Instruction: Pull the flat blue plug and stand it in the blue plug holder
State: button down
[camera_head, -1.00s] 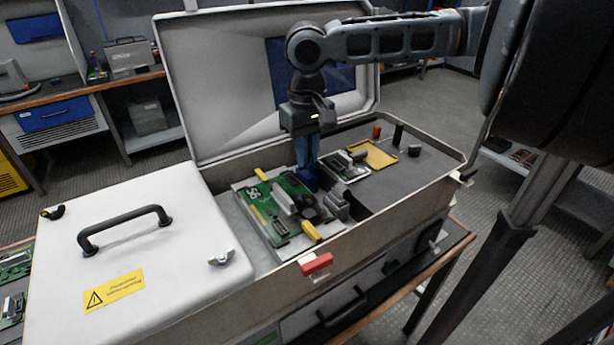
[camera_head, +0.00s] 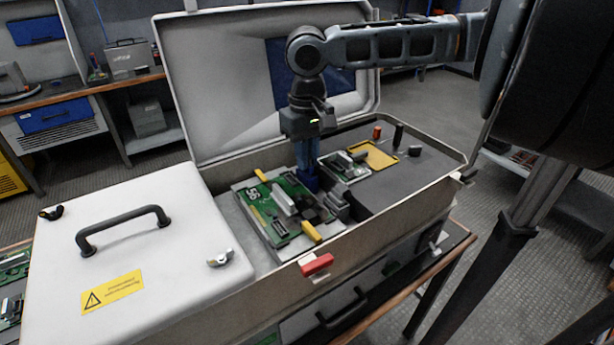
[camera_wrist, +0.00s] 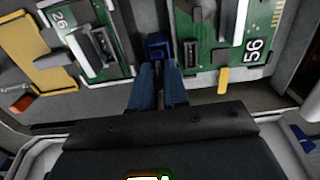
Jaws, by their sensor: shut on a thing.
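My gripper (camera_head: 308,170) points straight down inside the open case, its blue fingers closed on a dark blue plug (camera_head: 309,184). In the wrist view the gripper (camera_wrist: 158,68) has its fingertips at the near side of the blue plug (camera_wrist: 158,43). The plug is low, between the green board marked 56 (camera_head: 262,205) and the smaller board (camera_head: 345,167). Whether it is still seated cannot be told, as the fingers hide part of it. I cannot make out a separate blue plug holder.
A yellow tray (camera_head: 383,159), a red peg (camera_head: 376,132) and a black peg (camera_head: 397,135) are to the right in the case. Grey blocks (camera_head: 338,207) stand close to the plug. The raised lid (camera_head: 215,95) rises behind my arm. A white cover with a handle (camera_head: 124,230) lies left.

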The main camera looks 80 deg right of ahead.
jog(key=shift+f+b, duration=0.35)
jog(key=shift+f, duration=0.4)
jog(key=c, duration=1.1)
grip_release()
jog(key=shift+o, duration=0.2)
jog(key=shift+r, duration=3.95)
